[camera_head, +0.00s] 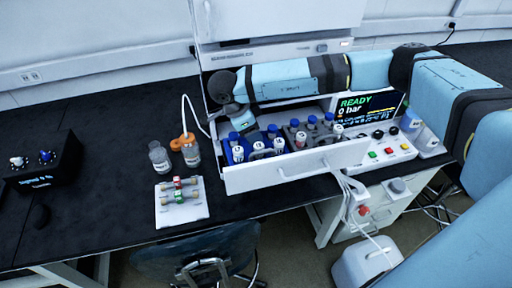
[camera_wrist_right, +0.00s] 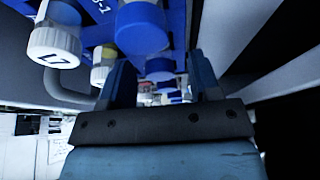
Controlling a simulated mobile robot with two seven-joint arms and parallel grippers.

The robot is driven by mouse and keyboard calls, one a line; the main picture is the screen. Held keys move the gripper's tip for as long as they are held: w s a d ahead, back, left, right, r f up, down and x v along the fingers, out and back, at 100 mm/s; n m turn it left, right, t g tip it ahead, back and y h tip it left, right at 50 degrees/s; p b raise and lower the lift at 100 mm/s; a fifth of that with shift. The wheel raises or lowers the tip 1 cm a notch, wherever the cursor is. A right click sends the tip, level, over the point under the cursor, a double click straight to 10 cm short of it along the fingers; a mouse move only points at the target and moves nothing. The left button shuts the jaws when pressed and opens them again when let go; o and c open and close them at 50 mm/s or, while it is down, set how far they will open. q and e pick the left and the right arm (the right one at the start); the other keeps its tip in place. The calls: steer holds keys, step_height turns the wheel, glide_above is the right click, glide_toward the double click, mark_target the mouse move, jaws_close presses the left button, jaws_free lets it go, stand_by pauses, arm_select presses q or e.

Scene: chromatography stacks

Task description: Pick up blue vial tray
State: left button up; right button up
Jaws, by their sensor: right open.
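The blue vial tray (camera_head: 247,147) sits in the left part of the open white drawer (camera_head: 290,171) and holds several vials with blue and white caps. In the right wrist view the blue tray (camera_wrist_right: 98,33) fills the upper part, with capped vials in it. My right gripper (camera_wrist_right: 162,75) is open, its two fingers pointing at the tray. Vials and blue caps show beyond and between the fingers; I cannot tell whether they touch the tray. In the head view my right gripper (camera_head: 246,117) is over the tray's back left, partly hidden. My left gripper is not in view.
A grey rack (camera_head: 297,133) of vials stands right of the blue tray in the drawer. A control panel with a READY screen (camera_head: 367,104) is to the right. Glass bottles (camera_head: 159,158) and a white pad with small vials (camera_head: 181,203) lie left. The left bench is mostly clear.

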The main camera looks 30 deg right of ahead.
steer(key=shift+f, duration=0.15)
jaws_close()
stand_by(0.4)
